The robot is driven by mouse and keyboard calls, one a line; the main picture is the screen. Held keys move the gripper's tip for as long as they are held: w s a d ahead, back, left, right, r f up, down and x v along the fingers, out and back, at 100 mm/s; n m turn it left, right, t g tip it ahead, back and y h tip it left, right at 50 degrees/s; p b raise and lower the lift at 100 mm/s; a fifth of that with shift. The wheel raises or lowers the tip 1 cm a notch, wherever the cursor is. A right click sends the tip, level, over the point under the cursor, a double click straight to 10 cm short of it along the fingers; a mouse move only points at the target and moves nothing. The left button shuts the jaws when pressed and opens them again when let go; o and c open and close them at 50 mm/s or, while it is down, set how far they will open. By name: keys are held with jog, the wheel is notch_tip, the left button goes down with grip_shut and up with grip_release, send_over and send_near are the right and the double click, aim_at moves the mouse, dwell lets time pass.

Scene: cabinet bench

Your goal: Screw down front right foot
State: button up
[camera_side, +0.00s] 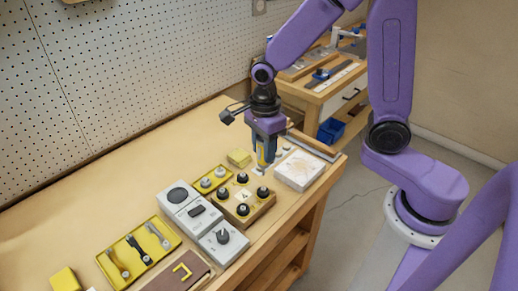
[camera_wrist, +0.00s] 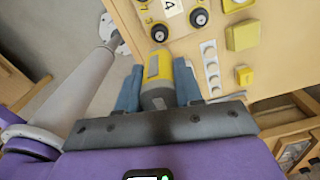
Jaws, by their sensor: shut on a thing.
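My gripper (camera_side: 266,145) is shut on a yellow and grey screwdriver-like tool (camera_side: 262,157), which points down. The wrist view shows the tool (camera_wrist: 158,68) between my blue fingers (camera_wrist: 158,92). A wooden block (camera_side: 240,214) carries several black round feet and a white label. Its rightmost foot (camera_side: 263,192) is closest below the tool in the side view. In the wrist view a foot (camera_wrist: 160,33) lies just beyond the tool's end, and another foot (camera_wrist: 200,17) is right of it. Contact between tool and foot cannot be made out. Which foot is front right is unclear.
A yellow tray (camera_side: 197,190) with round parts adjoins the block. A yellow block (camera_side: 239,157) and a white panel (camera_side: 300,171) stand near the tool. Grey-white boxes (camera_side: 223,243) and a yellow tool tray (camera_side: 113,274) lie left. The table's back left is clear.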

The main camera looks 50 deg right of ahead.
aim_at(264, 166)
jog(key=shift+f, duration=2.4)
jog(key=shift+f, duration=0.7)
dwell(1.9)
jog(key=shift+r, duration=3.05)
